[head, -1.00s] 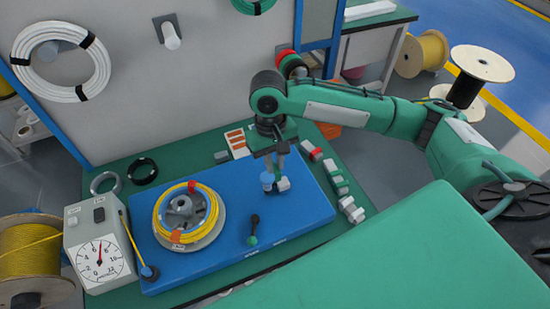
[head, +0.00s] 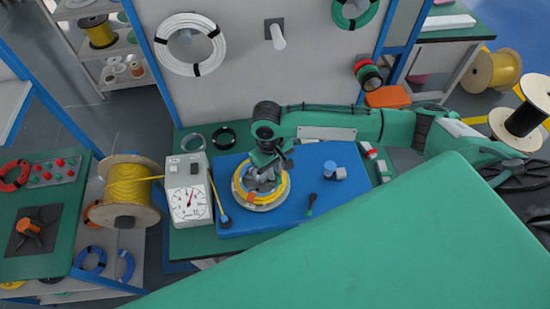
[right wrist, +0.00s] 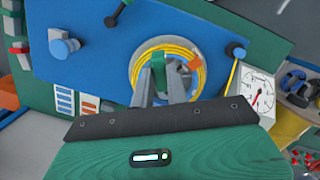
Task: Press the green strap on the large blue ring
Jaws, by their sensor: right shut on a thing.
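My right gripper (head: 264,178) is over the reel with the yellow cable coil (head: 238,192) on the blue board. In the right wrist view my right gripper (right wrist: 163,76) is shut on a small green piece (right wrist: 157,62), which looks like the green strap, above the yellow coil (right wrist: 141,54). Whether the piece touches the coil I cannot tell. The ring under the gripper is yellow. Two blue rings (head: 90,259) (head: 126,265) hang low at the left, below the green side table. My left gripper is not in view.
The blue board (head: 285,212) carries a blue-capped post (head: 330,167) and a black lever (head: 311,201) right of the reel. A dial gauge box (head: 188,190) and a large yellow spool (head: 130,190) stand to the left. The wall panel (head: 235,95) rises behind.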

